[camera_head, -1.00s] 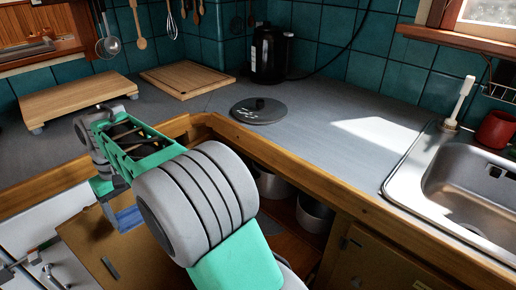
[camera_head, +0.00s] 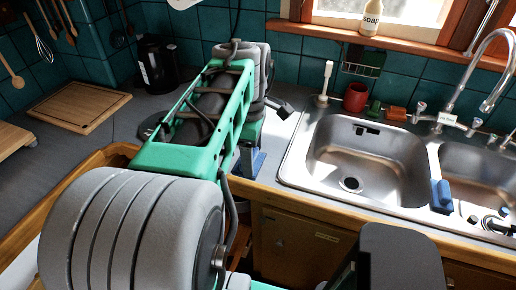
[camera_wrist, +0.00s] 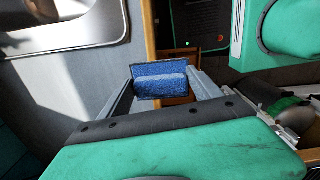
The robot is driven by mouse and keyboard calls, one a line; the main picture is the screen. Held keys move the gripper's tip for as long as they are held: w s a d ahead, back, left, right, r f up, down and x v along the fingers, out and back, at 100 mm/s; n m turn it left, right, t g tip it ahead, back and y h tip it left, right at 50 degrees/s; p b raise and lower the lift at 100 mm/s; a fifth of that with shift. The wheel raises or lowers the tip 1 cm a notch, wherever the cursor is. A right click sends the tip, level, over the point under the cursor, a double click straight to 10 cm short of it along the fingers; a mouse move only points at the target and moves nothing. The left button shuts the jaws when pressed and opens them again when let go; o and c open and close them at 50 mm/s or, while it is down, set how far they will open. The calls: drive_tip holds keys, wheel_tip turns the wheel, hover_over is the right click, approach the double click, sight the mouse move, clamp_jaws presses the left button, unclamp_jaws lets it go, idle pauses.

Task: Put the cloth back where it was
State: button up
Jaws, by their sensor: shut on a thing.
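My gripper (camera_wrist: 160,82) is shut on a folded blue cloth (camera_wrist: 160,74), which shows between the two grey fingers in the wrist view. In the head view only a little of the blue cloth (camera_head: 259,161) shows, below my arm and near the wooden front edge of the counter, left of the sink. My arm hides most of the gripper there. I cannot tell how high the cloth is above the counter edge.
A steel sink (camera_head: 365,160) with two basins lies to the right, with a tap (camera_head: 478,75) behind. A blue sponge-like thing (camera_head: 441,196) sits on the divider. A red cup (camera_head: 356,97) and a white brush (camera_head: 325,85) stand behind. A kettle (camera_head: 157,65) and a cutting board (camera_head: 79,107) are left.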

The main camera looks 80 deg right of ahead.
drive_tip(key=d+f+p, duration=0.1)
drive_tip(key=d+f, duration=0.2)
drive_tip(key=d, duration=0.1)
drive_tip(key=d+f+p, duration=0.2)
drive_tip(key=d+f, duration=0.1)
drive_tip(key=d, duration=0.1)
drive_tip(key=w+d+f+p, duration=0.1)
drive_tip(key=d+f, duration=0.1)
drive_tip(key=d, duration=0.3)
drive_tip(key=shift+d+f, duration=0.1)
drive_tip(key=shift+f, duration=0.3)
drive_tip(key=f, duration=0.1)
drive_tip(key=f+p, duration=0.1)
drive_tip(key=f, duration=0.1)
drive_tip(key=shift+w+d+f+p, duration=0.1)
drive_tip(key=shift+d+f+p, duration=0.15)
drive_tip(key=shift+f+p, duration=0.15)
clamp_jaws()
drive_tip(key=o, duration=2.2)
unclamp_jaws()
